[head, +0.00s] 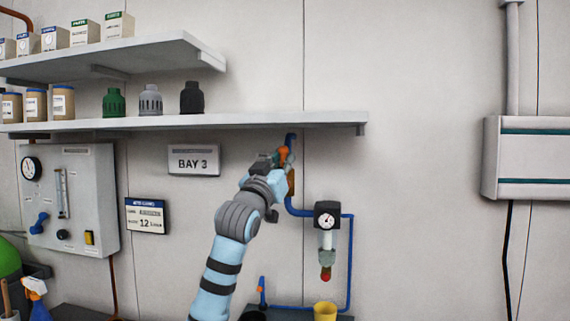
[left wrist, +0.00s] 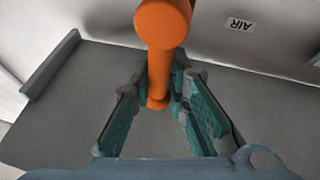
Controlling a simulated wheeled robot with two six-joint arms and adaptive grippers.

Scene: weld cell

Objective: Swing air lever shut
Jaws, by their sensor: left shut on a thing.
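The orange air lever (head: 283,153) is on the blue air pipe (head: 291,140) on the wall, just below the lower shelf. My left gripper (head: 279,160) is at the lever and partly hides it. In the left wrist view the orange lever (left wrist: 158,60) runs down between the two teal-padded fingers of my left gripper (left wrist: 160,105), which are closed on its lower end. An AIR label (left wrist: 240,24) is on the wall beside it. My right gripper is not in view.
The lower shelf (head: 250,122) juts out just above my left gripper. A gauge and filter unit (head: 327,215) hangs on the pipe to the right. A BAY 3 sign (head: 193,160) and a gauge panel (head: 75,200) are left.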

